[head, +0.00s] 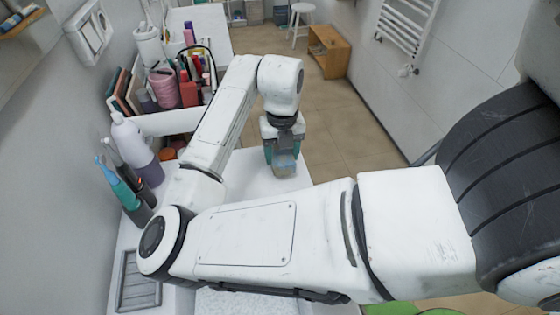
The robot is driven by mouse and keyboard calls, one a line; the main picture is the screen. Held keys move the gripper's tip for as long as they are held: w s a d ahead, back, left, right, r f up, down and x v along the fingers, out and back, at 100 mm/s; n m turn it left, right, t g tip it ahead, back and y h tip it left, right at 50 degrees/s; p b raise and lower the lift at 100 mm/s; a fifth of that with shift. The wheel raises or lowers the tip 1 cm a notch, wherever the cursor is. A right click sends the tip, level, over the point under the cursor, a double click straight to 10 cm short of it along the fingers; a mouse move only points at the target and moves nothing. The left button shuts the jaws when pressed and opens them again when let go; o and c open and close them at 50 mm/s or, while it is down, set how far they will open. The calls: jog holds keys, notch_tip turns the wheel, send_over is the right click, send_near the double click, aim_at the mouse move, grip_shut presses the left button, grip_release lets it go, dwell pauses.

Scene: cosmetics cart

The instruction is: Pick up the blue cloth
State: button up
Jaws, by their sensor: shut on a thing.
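My gripper (283,150) points down at the right edge of the white cart top (240,172), beyond my forearm. It is shut on a small bluish thing, which looks like the blue cloth (285,167). Only a little of the cloth shows below and between the fingers. I cannot tell whether it still touches the white surface.
A white and purple pump bottle (136,145) and a teal electric toothbrush (119,184) stand at the left. Several cosmetics, a pink jar (164,88) and books (124,91) stand behind. A grey tray (139,285) lies front left. The floor at right is clear.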

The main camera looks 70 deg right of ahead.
jog(key=s+a+r, duration=0.1)
jog(key=s+r, duration=0.8)
jog(key=s, duration=0.4)
jog(key=shift+s+a+r+b, duration=0.2)
jog(key=shift+s+r+b, duration=0.1)
jog(key=shift+b, duration=0.1)
